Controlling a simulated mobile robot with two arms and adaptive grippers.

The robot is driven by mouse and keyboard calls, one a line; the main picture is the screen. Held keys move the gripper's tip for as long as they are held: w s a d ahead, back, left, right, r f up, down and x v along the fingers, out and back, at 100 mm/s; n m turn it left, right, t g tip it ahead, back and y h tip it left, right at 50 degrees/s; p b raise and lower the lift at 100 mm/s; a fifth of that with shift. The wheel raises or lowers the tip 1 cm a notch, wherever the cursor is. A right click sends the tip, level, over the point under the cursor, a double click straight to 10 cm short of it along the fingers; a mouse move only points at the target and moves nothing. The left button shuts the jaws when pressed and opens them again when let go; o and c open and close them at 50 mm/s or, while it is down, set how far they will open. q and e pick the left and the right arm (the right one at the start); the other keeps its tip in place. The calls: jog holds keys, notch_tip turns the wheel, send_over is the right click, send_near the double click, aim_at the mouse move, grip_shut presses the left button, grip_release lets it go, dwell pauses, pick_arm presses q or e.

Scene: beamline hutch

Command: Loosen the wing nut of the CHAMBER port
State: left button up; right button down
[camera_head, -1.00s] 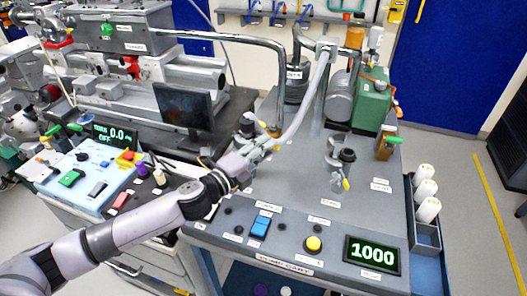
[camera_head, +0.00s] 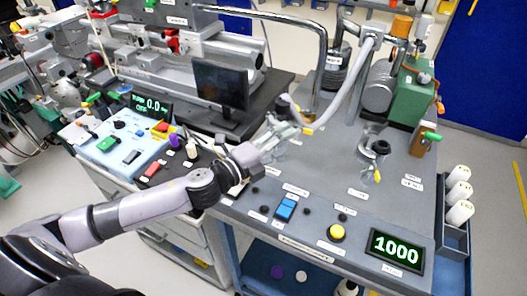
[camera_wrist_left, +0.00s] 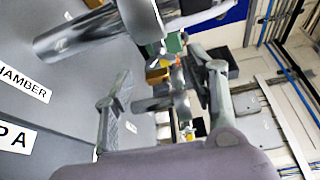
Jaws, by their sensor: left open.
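My left gripper (camera_head: 287,133) is open at the left part of the grey cart top, beside the near end of the pale hose (camera_head: 343,108). A small yellow wing nut (camera_head: 308,131) shows just right of its fingers. The gripper hides much of the port there. In the left wrist view the two fingers of the left gripper (camera_wrist_left: 160,100) stand wide apart, with no part seen clamped between them. A metal pipe piece (camera_wrist_left: 90,32) lies above the CHAMBER label (camera_wrist_left: 25,83) there. Whether a finger touches the wing nut I cannot tell. My right gripper is out of view.
A second port (camera_head: 374,146) with a yellow wing nut (camera_head: 377,176) stands to the right. A green pump box (camera_head: 412,90) is behind it. A dark monitor (camera_head: 220,84) stands left of the gripper. Buttons and a display reading 1000 (camera_head: 397,249) line the front.

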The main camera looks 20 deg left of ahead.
pick_arm(q)
jog(key=shift+v, duration=3.45)
